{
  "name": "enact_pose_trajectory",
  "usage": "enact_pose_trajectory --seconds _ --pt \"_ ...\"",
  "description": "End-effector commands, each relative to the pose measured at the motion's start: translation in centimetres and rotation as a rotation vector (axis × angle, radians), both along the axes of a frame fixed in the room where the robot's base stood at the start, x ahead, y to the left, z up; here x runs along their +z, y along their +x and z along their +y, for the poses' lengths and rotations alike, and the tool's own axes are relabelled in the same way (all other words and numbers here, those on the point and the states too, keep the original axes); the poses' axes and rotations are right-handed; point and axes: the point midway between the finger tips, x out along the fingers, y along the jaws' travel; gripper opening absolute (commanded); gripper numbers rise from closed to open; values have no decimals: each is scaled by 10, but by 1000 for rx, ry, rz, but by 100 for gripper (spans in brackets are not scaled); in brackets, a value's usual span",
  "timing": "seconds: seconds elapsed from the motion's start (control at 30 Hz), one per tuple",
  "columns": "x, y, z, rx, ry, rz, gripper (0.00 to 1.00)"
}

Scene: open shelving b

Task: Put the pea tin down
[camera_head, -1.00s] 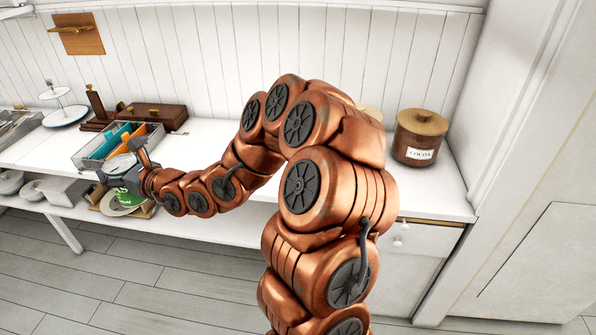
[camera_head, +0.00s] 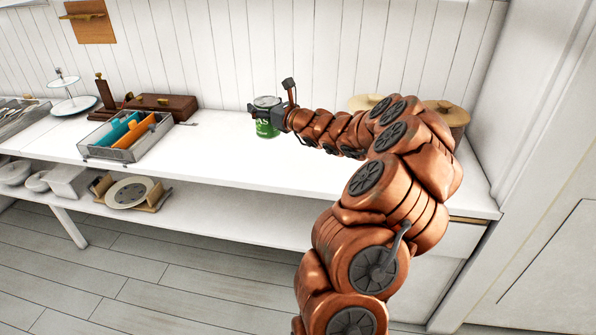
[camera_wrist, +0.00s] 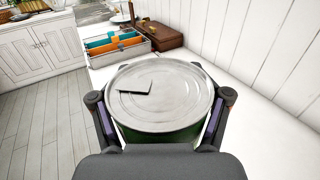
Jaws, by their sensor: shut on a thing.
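The pea tin (camera_head: 267,128) is green with a silver lid. It is upright, in my gripper (camera_head: 268,113), over the middle of the white counter (camera_head: 220,150) in the head view. In the wrist view the tin's round lid (camera_wrist: 160,95) fills the middle, with a finger of my gripper (camera_wrist: 156,125) on each side. The gripper is shut on the tin. I cannot tell whether the tin's base touches the counter.
A grey tray with teal and orange dividers (camera_head: 126,137) stands left of the tin, with a dark wooden box (camera_head: 165,106) behind it. Wooden-lidded jars (camera_head: 449,112) stand at the right. The counter around the tin is clear. A lower shelf holds a plate in a wooden rack (camera_head: 130,192).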

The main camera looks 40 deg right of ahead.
Motion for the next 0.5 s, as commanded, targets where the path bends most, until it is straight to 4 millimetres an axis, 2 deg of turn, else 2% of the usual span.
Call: enact_pose_trajectory --seconds 0.03,0.2,0.33,0.5 --pt "-10 -8 -21 -26 -1 -2 4" --pt "-27 -27 -67 -81 0 -1 4" --pt "-34 -36 -83 -102 1 -1 4" --pt "-54 -38 -87 -108 3 1 4"
